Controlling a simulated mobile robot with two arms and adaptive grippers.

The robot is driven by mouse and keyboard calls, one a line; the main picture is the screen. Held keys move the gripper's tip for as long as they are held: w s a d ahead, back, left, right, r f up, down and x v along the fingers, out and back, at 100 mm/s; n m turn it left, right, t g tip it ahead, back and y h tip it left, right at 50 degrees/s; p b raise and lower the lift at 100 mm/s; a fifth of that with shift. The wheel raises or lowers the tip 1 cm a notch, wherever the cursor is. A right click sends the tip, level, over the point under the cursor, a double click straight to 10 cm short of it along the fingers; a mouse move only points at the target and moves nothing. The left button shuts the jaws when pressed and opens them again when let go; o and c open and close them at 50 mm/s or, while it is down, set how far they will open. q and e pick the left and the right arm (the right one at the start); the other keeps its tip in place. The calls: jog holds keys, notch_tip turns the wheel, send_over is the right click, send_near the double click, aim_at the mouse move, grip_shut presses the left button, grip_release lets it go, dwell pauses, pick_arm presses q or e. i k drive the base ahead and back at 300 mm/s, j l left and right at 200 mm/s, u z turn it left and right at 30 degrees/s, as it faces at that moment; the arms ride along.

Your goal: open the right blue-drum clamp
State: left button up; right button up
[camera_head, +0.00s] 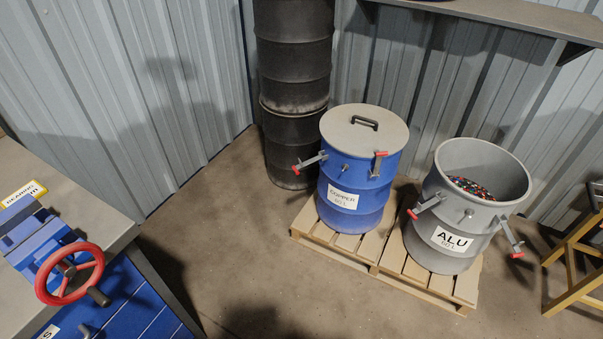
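The blue drum (365,218) is labelled COPPER and stands upright with a grey lid (352,128) on top. Its right clamp (377,166) stands near upright against the drum's side, with its red tip up by the lid's rim. Its left clamp (310,161) sticks outward to the left, with its red tip away from the drum. Neither of my grippers is in view.
The blue drum shares a wooden pallet (362,262) with an open grey ALU drum (422,247) on its right. Dark stacked drums (290,90) stand behind. A workbench (100,210) with a blue vise (45,245) is at left. A yellow stand (575,250) is at right. Floor in front is clear.

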aim_at(379, 155)
jog(key=i+z, duration=0.2)
jog(key=z, duration=0.25)
jog(key=i+j+z, duration=0.15)
jog(key=z, duration=0.3)
jog(key=i+j+z, duration=0.15)
jog(key=z, duration=0.3)
